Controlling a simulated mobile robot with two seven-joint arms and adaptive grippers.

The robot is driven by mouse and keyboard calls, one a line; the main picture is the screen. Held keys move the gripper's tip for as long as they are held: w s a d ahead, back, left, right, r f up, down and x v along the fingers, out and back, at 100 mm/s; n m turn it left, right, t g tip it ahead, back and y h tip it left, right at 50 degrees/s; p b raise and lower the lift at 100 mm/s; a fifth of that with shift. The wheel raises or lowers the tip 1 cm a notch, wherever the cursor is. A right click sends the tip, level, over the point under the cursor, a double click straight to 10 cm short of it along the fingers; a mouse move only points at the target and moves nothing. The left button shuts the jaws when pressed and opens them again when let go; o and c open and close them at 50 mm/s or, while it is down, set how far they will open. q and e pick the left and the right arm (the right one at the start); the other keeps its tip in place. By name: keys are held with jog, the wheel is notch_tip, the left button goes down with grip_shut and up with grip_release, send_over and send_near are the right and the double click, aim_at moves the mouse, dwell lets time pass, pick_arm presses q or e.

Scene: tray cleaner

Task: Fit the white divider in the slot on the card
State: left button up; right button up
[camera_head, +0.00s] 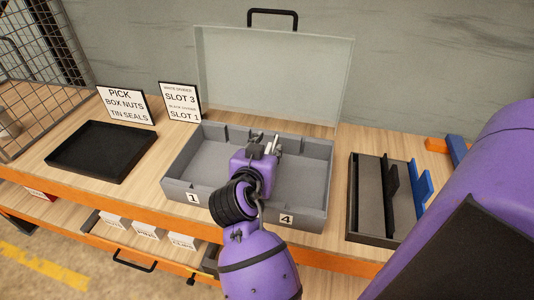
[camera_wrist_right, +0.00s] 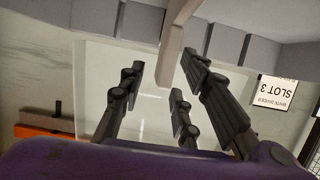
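The card (camera_head: 181,103) behind the case reads white divider SLOT 3 and black divider SLOT 1. The open grey case (camera_head: 215,188) has front labels 1 and 4; the labels between are hidden by my right arm. The white divider (camera_head: 277,145) shows as a small pale piece beside my right gripper (camera_head: 262,146), over the case's middle. In the right wrist view the divider (camera_wrist_right: 171,52) is a pale bar between the fingertips (camera_wrist_right: 165,70), with gaps on both sides, so the gripper looks open around it. Whether the divider sits in a slot is hidden. My left gripper is not in view.
A black divider (camera_head: 391,185) stands in a dark tray (camera_head: 368,200) at right, beside blue pieces (camera_head: 423,190). An empty black tray (camera_head: 100,152) and a PICK sign (camera_head: 125,104) are at left. The case's clear lid (camera_head: 270,75) stands open behind it.

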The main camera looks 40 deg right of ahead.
notch_tip(320, 180, up, 9)
jog(key=shift+f, duration=0.15)
jog(key=shift+a+f, duration=0.1)
jog(key=shift+f, duration=0.05)
dwell(0.5)
